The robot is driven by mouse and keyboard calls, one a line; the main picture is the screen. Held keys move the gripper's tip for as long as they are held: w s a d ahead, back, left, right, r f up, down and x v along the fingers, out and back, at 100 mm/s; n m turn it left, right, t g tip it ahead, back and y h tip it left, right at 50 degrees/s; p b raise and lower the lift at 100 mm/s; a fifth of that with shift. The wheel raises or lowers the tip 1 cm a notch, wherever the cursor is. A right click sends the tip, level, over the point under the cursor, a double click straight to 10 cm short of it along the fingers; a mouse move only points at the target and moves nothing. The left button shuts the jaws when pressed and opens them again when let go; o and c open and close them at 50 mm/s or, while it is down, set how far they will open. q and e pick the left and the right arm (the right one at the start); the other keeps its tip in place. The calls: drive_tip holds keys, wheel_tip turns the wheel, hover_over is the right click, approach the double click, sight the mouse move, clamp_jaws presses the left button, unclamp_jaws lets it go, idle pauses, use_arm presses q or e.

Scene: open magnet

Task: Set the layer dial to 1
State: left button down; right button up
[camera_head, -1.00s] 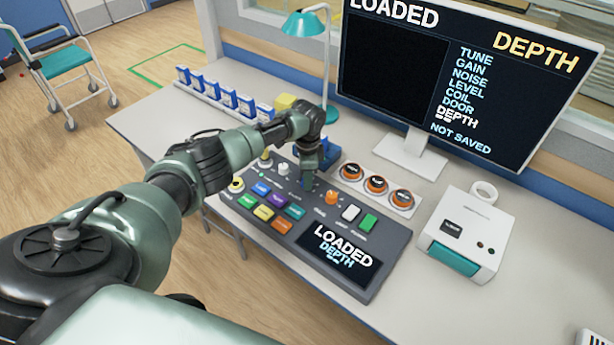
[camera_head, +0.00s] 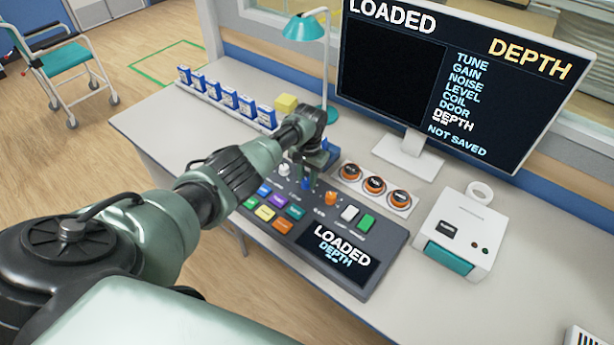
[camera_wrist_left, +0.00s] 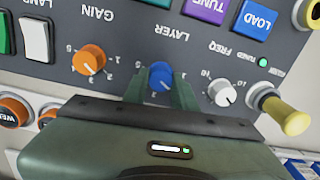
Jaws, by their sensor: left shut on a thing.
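The blue layer dial (camera_head: 307,184) is on the dark control panel (camera_head: 385,262). In the left wrist view the layer dial (camera_wrist_left: 160,75) appears upside down under the label LAYER, with small numbers around it. My left gripper (camera_wrist_left: 160,88) has its two green fingers on either side of the dial, shut on it. Its fingers hide part of the number scale, and I cannot tell which number the dial points at. In the head view my left gripper (camera_head: 308,174) is above the dial, seen from behind the wrist. My right gripper is not in view.
An orange gain dial (camera_wrist_left: 89,60) and a white freq dial (camera_wrist_left: 222,93) flank the layer dial. A yellow-tipped lever (camera_wrist_left: 290,118) stands near the wrist. Coloured buttons (camera_head: 265,212) and a screen reading LOADED DEPTH (camera_head: 340,250) are nearer. A monitor (camera_head: 450,80) stands behind.

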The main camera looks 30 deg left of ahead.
sight(307, 180)
use_arm(q)
drive_tip(key=n, duration=0.3)
drive_tip(key=shift+w+r+n, duration=0.1)
drive_tip(key=shift+n, duration=0.3)
drive_tip(key=n+p, duration=0.1)
drive_tip(key=n, duration=0.3)
drive_tip(key=shift+a, duration=0.1)
idle(0.3)
drive_tip(key=c, duration=1.3)
unclamp_jaws()
drive_tip(key=shift+o, duration=0.9)
drive_tip(key=shift+r, duration=0.2)
wheel_tip(307, 180, up, 7)
drive_tip(key=shift+r+p, duration=0.15)
drive_tip(key=shift+p, duration=0.75)
